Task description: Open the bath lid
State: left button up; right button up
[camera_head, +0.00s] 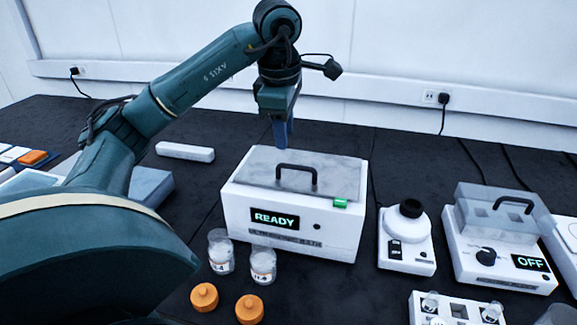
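The bath (290,238) is a white box in the middle of the table, with a lit display reading READY. Its grey lid (335,177) lies flat on top and looks closed. A black arched handle (297,168) stands on the lid. My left gripper (284,142) points down with blue fingers, above and behind the lid's back edge, apart from the handle in the picture. The fingers overlap from this angle, so their gap is hidden. My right gripper is not in view.
Two glass jars (263,265) and two orange caps (249,309) stand in front of the bath. Right of it are a small white device (406,253) and a clear-lidded unit (500,265) reading OFF. A white bar (185,151) lies behind left.

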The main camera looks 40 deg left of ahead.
aim_at(287, 164)
pick_arm(q)
jog(key=f, duration=0.4)
jog(key=w+f, duration=0.1)
jog(key=f, duration=0.1)
jog(key=shift+a+b, duration=0.3)
jog(key=shift+b, duration=0.1)
jog(key=shift+w+f, duration=0.2)
jog(key=shift+f, duration=0.35)
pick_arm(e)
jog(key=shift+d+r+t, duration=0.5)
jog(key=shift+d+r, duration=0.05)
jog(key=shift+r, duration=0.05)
pick_arm(q)
jog(key=shift+c, duration=0.5)
grip_shut()
